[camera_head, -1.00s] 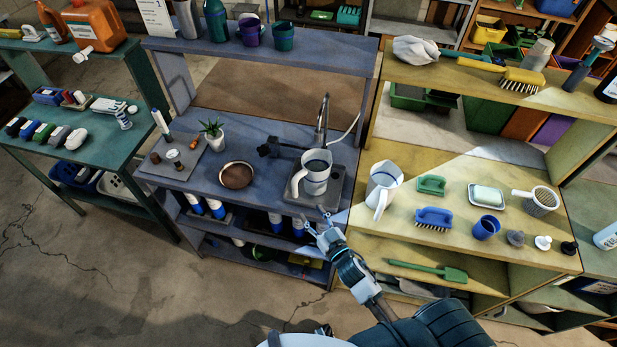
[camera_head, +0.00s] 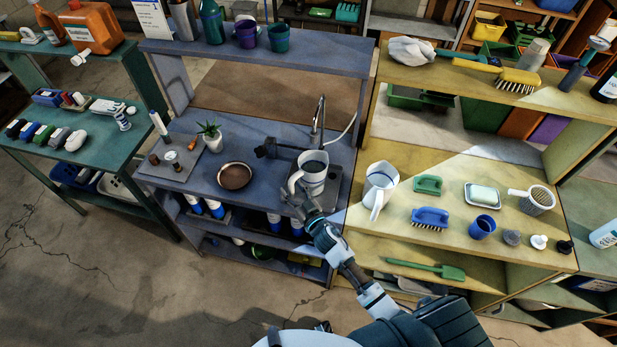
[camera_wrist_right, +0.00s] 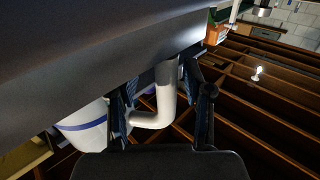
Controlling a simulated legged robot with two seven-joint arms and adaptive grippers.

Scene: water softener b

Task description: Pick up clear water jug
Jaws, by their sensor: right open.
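A pale jug with a blue band (camera_head: 314,173) stands upright on the dark sink plate of the blue-grey bench, its handle toward the left front. My right gripper (camera_head: 297,196) is open just in front of and below this jug, close to its handle. In the right wrist view the white curved handle (camera_wrist_right: 165,98) lies between the two dark fingers of my right gripper (camera_wrist_right: 165,105). The fingers stand apart, with gaps to the handle. The banded jug body (camera_wrist_right: 85,128) shows at the left, partly hidden by a finger. My left gripper does not show.
A second pale jug (camera_head: 379,188) stands on the yellow bench to the right. A tap (camera_head: 319,120) rises behind the sink plate. A brown bowl (camera_head: 235,176) and a potted plant (camera_head: 211,137) stand left of it. The bench's front edge lies under my right gripper.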

